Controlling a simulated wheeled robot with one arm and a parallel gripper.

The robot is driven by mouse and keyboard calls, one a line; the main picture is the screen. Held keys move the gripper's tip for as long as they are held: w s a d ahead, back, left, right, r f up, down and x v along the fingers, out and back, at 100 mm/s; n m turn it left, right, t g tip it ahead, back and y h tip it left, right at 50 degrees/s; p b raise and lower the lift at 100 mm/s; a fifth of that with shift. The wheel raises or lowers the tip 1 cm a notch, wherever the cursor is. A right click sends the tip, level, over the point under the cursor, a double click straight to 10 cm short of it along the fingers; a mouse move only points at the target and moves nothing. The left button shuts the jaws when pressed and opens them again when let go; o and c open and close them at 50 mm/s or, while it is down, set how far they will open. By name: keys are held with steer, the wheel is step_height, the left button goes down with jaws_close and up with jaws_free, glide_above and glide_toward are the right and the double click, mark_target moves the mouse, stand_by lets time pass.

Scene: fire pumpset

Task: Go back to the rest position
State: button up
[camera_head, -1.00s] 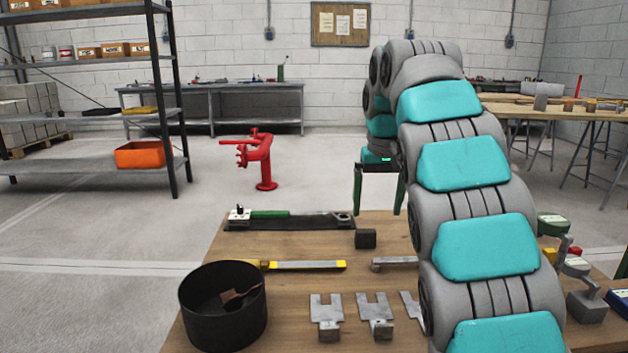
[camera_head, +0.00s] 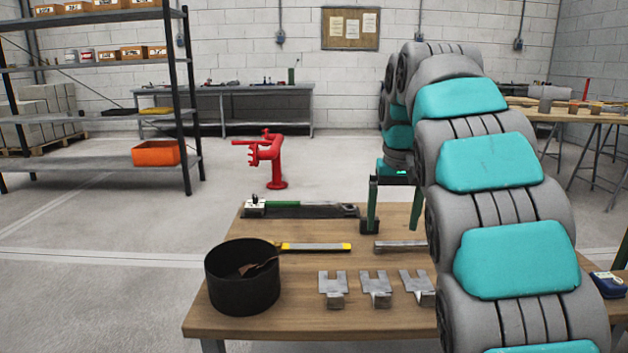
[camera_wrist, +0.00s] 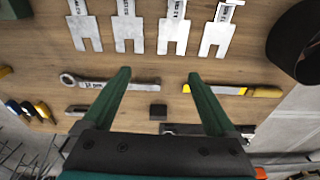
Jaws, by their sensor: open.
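My arm reaches from the lower right over the wooden table (camera_head: 300,318). My gripper (camera_head: 393,226) has its two green fingers spread and pointing down, with nothing between them. In the wrist view my gripper (camera_wrist: 159,74) is also open and empty, above the tabletop. A small dark block (camera_wrist: 158,111) lies on the table below, showing between the fingers. In the head view the block is at the left finger's lower end and hard to make out.
A black pot (camera_head: 242,280) stands at the table's left front. Several forked metal plates (camera_head: 333,289), a yellow-handled tool (camera_head: 318,246) and a green-handled tool (camera_head: 283,207) lie there. A red hydrant (camera_head: 272,160) and a shelf rack (camera_head: 90,164) stand behind. The floor at left is clear.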

steer(key=s+f+g, duration=0.1)
steer(key=s+f, duration=0.6)
steer(key=s, duration=0.6)
steer(key=s+f+g, duration=0.1)
steer(key=s+f, duration=0.6)
steer(key=s, duration=0.5)
steer(key=s+f+g, duration=0.1)
steer(key=s+f, duration=0.6)
steer(key=s, duration=0.6)
steer(key=shift+s+a+f, duration=0.25)
steer(key=shift+s+f, duration=0.05)
steer(key=shift+s, duration=0.05)
steer(key=shift+o, duration=0.4)
